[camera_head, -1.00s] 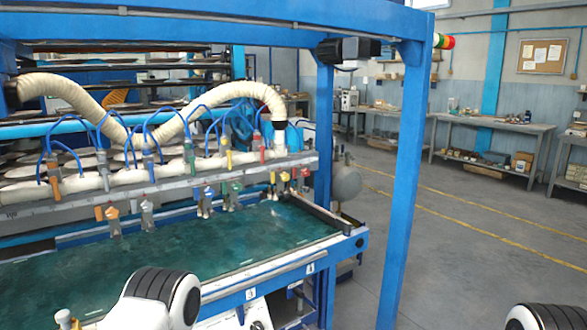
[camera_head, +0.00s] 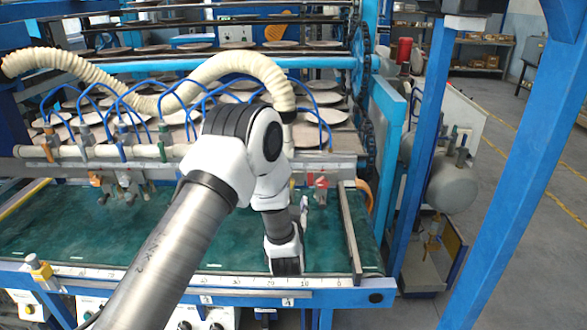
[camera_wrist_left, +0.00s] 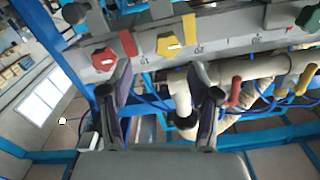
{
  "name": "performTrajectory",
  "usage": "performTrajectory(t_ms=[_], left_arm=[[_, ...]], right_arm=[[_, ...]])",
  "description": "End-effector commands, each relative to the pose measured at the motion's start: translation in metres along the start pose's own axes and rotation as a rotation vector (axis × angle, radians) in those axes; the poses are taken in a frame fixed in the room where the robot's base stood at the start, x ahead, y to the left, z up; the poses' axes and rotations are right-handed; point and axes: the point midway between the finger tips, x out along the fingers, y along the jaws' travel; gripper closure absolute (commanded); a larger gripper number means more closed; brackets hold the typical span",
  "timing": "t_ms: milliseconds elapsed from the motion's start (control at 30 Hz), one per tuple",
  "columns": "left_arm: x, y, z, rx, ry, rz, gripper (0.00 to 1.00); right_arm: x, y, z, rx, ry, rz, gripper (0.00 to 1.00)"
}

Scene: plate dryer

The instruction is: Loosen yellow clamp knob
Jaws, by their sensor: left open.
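In the left wrist view a yellow clamp knob (camera_wrist_left: 176,44) with a pale mark sits on a grey rail, just beyond my fingertips. My left gripper (camera_wrist_left: 160,70) is open, with one dark finger on each side and nothing between them. The knob lies nearer the right finger's line and looks apart from both fingers. In the head view my left arm reaches over the green bed and hides most of the gripper and the yellow knob. My right gripper is in neither current view.
In the wrist view a red knob (camera_wrist_left: 121,50) is close beside the left finger, and a green knob (camera_wrist_left: 309,18) is farther right. Pale pipe and blue hoses run below the rail. In the head view a blue post (camera_head: 420,150) stands right of the green bed (camera_head: 160,225).

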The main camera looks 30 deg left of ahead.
Motion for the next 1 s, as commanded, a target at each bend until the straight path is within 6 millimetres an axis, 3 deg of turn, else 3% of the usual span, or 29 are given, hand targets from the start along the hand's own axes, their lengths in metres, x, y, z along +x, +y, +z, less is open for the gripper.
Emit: performTrajectory(t_ms=[67, 400, 533, 733, 767, 900, 933, 1000], left_arm=[[0.008, -0.005, -0.008, -0.001, 0.017, -0.018, 0.39], [0.068, -0.004, -0.008, -0.001, 0.016, -0.013, 0.39], [0.078, -0.004, -0.006, 0.0, 0.015, -0.012, 0.39], [0.079, -0.003, -0.005, 0.0, 0.014, -0.011, 0.39], [0.079, -0.003, -0.005, 0.0, 0.013, -0.011, 0.42], [0.079, -0.003, -0.005, 0.0, 0.013, -0.011, 0.92], [0.079, -0.003, -0.005, 0.0, 0.013, -0.011, 0.99], [0.079, -0.003, -0.005, 0.0, 0.013, -0.011, 0.99]], right_arm=[[-0.004, 0.0, 0.001, -0.001, -0.002, 0.0, 0.6], [-0.024, 0.0, 0.001, -0.001, -0.001, 0.0, 0.6], [-0.025, 0.0, 0.0, 0.0, -0.001, 0.0, 0.6], [-0.025, 0.0, 0.0, 0.0, -0.001, 0.0, 0.6], [-0.025, 0.0, 0.0, 0.0, -0.001, 0.0, 0.6], [-0.025, 0.0, 0.0, 0.0, -0.001, 0.0, 0.6], [-0.025, 0.0, 0.0, 0.0, -0.001, 0.0, 0.6], [-0.025, 0.0, 0.0, 0.0, -0.001, 0.0, 0.6]])
